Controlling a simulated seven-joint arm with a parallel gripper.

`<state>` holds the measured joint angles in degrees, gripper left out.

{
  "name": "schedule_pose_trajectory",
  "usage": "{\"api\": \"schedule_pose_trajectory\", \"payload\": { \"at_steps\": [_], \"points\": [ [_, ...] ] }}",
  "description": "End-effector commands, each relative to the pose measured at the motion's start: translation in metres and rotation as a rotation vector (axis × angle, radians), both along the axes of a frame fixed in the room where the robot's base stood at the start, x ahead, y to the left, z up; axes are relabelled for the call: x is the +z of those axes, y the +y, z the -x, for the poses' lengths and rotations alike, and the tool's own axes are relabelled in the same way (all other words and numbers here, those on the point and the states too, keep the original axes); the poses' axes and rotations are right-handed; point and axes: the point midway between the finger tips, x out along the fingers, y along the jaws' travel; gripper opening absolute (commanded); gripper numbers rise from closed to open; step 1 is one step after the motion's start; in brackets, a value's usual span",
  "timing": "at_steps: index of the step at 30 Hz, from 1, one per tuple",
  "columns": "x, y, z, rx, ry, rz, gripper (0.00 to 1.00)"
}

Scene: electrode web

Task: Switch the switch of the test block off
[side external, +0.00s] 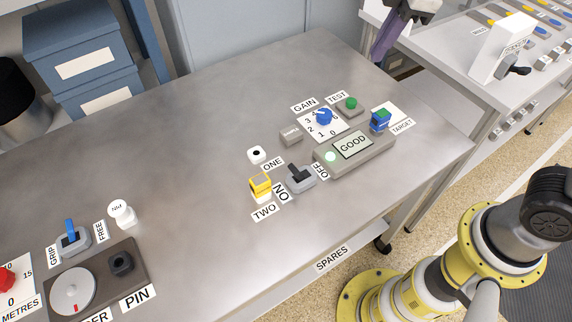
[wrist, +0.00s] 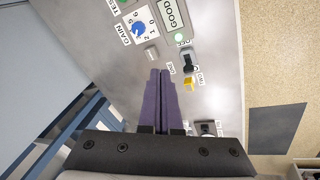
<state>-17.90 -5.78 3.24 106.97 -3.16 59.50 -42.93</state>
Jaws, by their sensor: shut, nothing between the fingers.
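The switch (side external: 300,178) has a grey base and a black lever, and sits between an ON label (side external: 281,192) and an OFF label (side external: 322,170). Its lever leans toward ON. The switch also shows in the wrist view (wrist: 189,62), right of my fingertips. The grey block (side external: 376,149) beside it has a display reading GOOD and a pale green lamp. My gripper (side external: 381,58) has purple fingers and is above the bench's far right end in the side view. In the wrist view my gripper (wrist: 160,72) is shut and empty, apart from the switch.
A yellow-topped block (side external: 260,187) and a white round piece (side external: 256,154) stand left of the switch. A blue GAIN knob (side external: 324,117), a green TEST button (side external: 351,103) and a blue-green block (side external: 380,120) are behind. The bench middle (side external: 170,150) is clear.

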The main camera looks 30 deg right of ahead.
Motion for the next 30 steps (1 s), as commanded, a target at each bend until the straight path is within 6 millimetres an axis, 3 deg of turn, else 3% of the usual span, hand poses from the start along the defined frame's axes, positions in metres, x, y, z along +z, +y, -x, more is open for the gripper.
{"api": "schedule_pose_trajectory", "payload": {
  "at_steps": [7,15,21,30],
  "points": [
    [-0.048,0.073,-0.039,0.237,0.11,0.079,0.0],
    [-0.116,0.145,-0.044,0.398,0.222,0.147,0.0],
    [-0.151,0.169,-0.03,0.459,0.283,0.184,0.0],
    [-0.153,0.175,-0.025,0.474,0.287,0.189,0.0]
  ]
}}
